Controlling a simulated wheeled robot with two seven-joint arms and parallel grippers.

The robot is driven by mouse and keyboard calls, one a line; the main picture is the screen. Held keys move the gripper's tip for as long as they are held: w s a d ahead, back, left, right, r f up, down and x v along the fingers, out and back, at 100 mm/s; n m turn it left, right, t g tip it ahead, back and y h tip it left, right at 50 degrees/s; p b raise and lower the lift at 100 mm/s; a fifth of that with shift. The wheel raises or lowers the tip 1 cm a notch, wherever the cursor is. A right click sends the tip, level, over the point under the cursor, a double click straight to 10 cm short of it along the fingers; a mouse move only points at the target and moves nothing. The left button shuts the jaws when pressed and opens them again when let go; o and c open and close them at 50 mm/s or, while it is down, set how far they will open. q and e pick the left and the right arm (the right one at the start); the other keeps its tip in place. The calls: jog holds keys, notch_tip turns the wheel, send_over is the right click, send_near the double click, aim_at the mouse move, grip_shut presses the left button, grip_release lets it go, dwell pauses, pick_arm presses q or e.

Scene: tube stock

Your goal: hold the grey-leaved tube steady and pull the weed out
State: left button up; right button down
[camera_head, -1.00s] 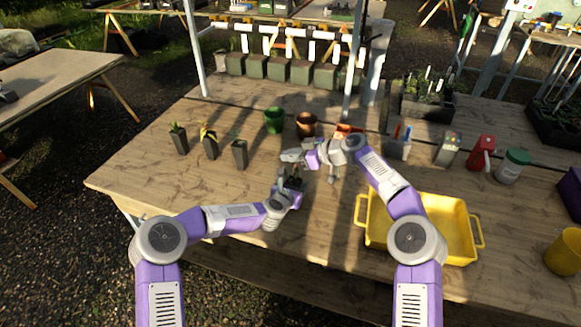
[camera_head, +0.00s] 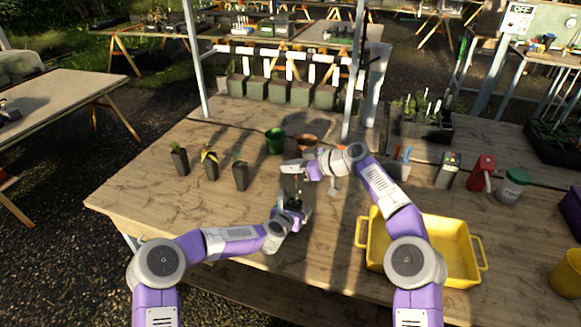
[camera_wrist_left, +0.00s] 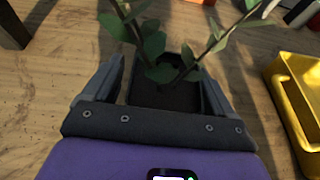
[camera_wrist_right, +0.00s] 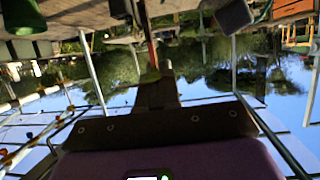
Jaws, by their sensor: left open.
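A dark square tube (camera_wrist_left: 172,95) with soil and grey-green leaves (camera_wrist_left: 155,45) on two stems stands between the spread fingers of my left gripper (camera_wrist_left: 165,90). That gripper (camera_head: 293,208) is low over the table in the head view; its fingers stand either side of the tube with gaps. My right gripper (camera_head: 293,168) is just above it. In the right wrist view its fingers (camera_wrist_right: 156,92) are together on a thin reddish stem (camera_wrist_right: 150,50), apparently the weed. The stem also shows between the grippers (camera_head: 297,184). Whether its lower end is in the soil is hidden.
Three planted dark tubes (camera_head: 240,176) stand to the left. A green pot (camera_head: 274,141) and a brown pot (camera_head: 307,143) are behind the grippers. A yellow tray (camera_head: 440,275) is at the right. The table's front left is clear.

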pick_arm(q)
jog(key=v, duration=1.2)
